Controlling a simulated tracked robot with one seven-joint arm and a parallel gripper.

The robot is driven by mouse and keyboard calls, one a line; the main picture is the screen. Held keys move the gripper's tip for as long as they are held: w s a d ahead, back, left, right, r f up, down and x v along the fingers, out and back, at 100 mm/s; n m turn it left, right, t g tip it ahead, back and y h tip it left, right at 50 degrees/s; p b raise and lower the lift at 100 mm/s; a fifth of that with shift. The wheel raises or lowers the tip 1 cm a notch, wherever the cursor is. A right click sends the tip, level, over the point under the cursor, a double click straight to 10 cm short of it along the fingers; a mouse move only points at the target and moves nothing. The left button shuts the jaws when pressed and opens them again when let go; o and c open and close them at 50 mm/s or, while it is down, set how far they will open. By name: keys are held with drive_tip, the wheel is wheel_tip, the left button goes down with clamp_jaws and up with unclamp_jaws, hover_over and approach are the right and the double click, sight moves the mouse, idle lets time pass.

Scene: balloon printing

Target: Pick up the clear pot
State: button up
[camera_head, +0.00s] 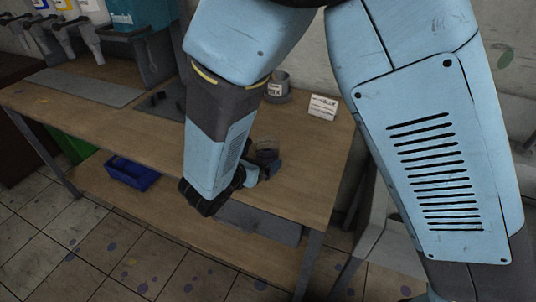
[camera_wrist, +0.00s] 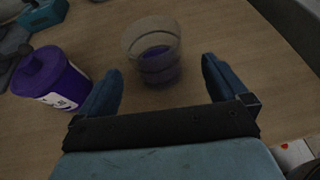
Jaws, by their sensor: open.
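The clear pot (camera_wrist: 152,42) stands upright on the wooden table in the wrist view, see-through with purple contents in its lower part. My gripper (camera_wrist: 162,66) is open, with its two blue fingers spread to the left and right of the pot's near side. The pot is beyond the palm and not gripped. Whether the fingertips reach alongside it is hard to tell. In the head view the pot (camera_head: 268,147) shows small and partly hidden behind my gripper (camera_head: 258,170), low over the table's right part.
A purple lidded container (camera_wrist: 48,78) with a white label stands close left of my left finger. A grey cup (camera_head: 278,88) and a white card (camera_head: 322,106) are at the table's back. A blue bin (camera_head: 131,174) sits on the lower shelf. Table left of my arm is mostly clear.

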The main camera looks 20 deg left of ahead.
drive_tip(key=shift+a+x, duration=0.15)
drive_tip(key=shift+x, duration=1.5)
drive_tip(key=shift+a+x, duration=0.15)
drive_tip(key=shift+x, duration=1.45)
drive_tip(key=shift+f, duration=0.2)
drive_tip(key=c, duration=1)
